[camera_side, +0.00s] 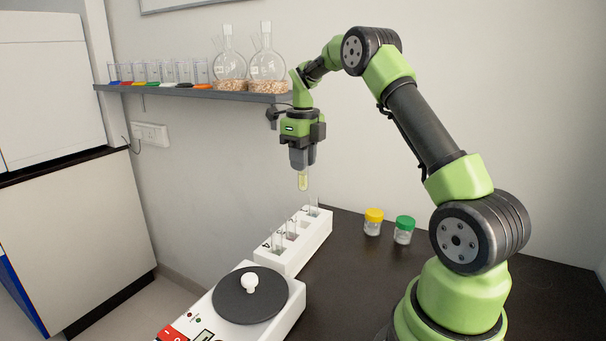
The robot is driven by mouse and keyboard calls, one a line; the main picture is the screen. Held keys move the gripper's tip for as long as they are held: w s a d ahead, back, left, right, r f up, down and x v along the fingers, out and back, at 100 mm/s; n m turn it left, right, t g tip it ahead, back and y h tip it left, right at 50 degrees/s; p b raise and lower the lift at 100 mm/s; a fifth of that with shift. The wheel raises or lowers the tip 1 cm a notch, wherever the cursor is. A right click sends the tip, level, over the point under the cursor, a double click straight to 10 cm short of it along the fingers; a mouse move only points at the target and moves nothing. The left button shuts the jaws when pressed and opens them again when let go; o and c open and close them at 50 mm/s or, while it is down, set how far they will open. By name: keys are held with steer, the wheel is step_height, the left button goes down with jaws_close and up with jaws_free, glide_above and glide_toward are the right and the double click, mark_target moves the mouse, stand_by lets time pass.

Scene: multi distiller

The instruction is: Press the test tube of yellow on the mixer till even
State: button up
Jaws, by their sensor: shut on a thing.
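My gripper (301,160) is shut on the upper part of a test tube with yellow liquid (303,181). The tube hangs upright in the air above the far end of the white tube rack (290,257). The mixer (287,311) stands at the front, a white device with a round dark plate (238,301) and a white knob (250,283) in its middle. The tube is well above and behind the mixer, apart from it. The upper part of the tube is hidden by the gripper.
Several clear tubes (291,231) stand in the rack. A yellow-lidded jar (373,222) and a green-lidded jar (404,230) stand right of it on the dark table (345,280). A wall shelf (190,92) holds beakers and two round flasks (267,68), left of my gripper.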

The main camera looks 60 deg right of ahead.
step_height(320, 180, up, 6)
steer(key=shift+f, duration=0.1)
steer(key=w+a+n, duration=0.3)
steer(key=a+n, duration=0.4)
steer(key=a, duration=0.6)
steer(key=w+a+n, duration=0.3)
steer(key=a+n, duration=0.4)
steer(key=a, duration=0.6)
steer(key=s+a+n, duration=0.6)
steer(key=a+n, duration=0.1)
steer(key=a, duration=0.5)
steer(key=s+a+n, duration=0.6)
steer(key=a, duration=0.6)
steer(key=shift+d+f, duration=0.2)
steer(key=shift+f, duration=2.1)
steer(key=shift+d+f, duration=0.15)
steer(key=shift+f, duration=2.15)
steer(key=shift+f, duration=1.1)
